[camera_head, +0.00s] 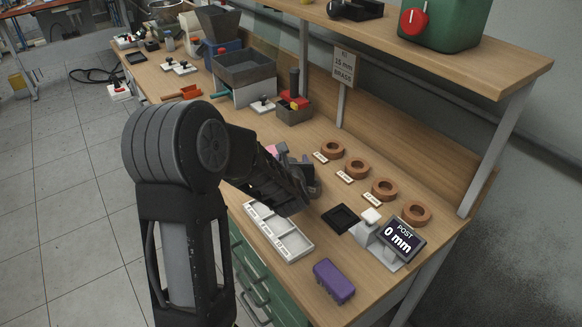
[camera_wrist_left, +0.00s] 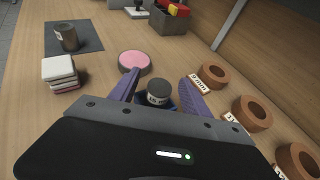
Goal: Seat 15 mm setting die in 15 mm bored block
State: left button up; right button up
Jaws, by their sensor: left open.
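A short dark cylinder (camera_wrist_left: 158,88) with a pale label on top stands between my left gripper's fingers in the left wrist view; I cannot read its label. My left gripper (camera_wrist_left: 160,92) is open, with a purple finger on each side of it. In the head view the left gripper (camera_head: 308,180) is over the table and my arm hides the cylinder. Several brown bored rings with white labels stand in a row to the right, including a far one (camera_head: 332,149), a middle one (camera_head: 384,189) and a near one (camera_head: 416,214). The right gripper is not in view.
A pink-topped disc (camera_wrist_left: 135,61), stacked pale blocks (camera_wrist_left: 60,72) and another dark cylinder (camera_wrist_left: 68,37) on a grey mat are near the gripper. A "15 mm BRASS" sign (camera_head: 344,66) is behind. A "0 mm" display (camera_head: 399,239), black pad (camera_head: 340,217), white tray (camera_head: 293,243) and purple block (camera_head: 333,281) are nearer.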

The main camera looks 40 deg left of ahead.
pick_arm(q)
grip_shut()
dwell(0.5)
